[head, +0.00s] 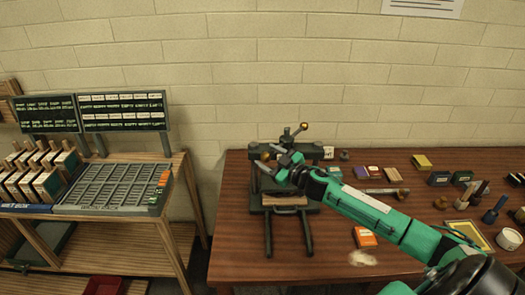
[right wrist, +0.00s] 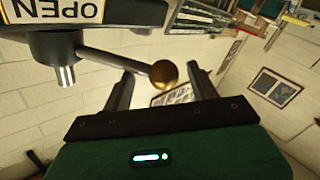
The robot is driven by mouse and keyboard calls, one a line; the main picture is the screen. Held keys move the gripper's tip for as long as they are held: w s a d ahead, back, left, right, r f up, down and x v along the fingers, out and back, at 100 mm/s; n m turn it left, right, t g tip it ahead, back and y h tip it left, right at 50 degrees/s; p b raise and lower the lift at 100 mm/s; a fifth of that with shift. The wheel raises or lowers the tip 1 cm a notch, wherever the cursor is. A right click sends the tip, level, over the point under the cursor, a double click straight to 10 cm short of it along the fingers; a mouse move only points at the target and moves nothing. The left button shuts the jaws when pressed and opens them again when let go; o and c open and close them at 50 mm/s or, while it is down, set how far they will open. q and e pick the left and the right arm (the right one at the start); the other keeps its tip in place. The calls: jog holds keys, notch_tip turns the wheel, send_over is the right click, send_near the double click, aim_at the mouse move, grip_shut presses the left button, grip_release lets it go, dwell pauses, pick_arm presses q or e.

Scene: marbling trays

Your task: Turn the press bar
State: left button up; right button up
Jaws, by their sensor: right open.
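The press (head: 284,200) is a dark frame on the wooden table in the head view, with two rails reaching toward me. In the right wrist view the bar (right wrist: 112,60) is a grey rod ending in a gold ball knob (right wrist: 164,73). My right gripper (head: 268,160) is in front of the press's upper part. Its jaws are open, one finger on each side of the knob, with gaps showing. My arm and gripper hide part of the press. My left gripper is not in view.
An upside-down OPEN label (right wrist: 62,11) sits beside the bar's hub. Small boxes, stamps and bottles crowd the table's right side, including an orange box (head: 365,237). A slotted type tray (head: 112,186) stands on the left bench. A gap separates bench and table.

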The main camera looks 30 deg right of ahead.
jog(key=shift+p+x, duration=0.4)
jog(key=shift+x, duration=1.15)
jog(key=c, duration=1.1)
jog(key=shift+s+a, duration=0.1)
jog(key=shift+a, duration=0.1)
grip_shut()
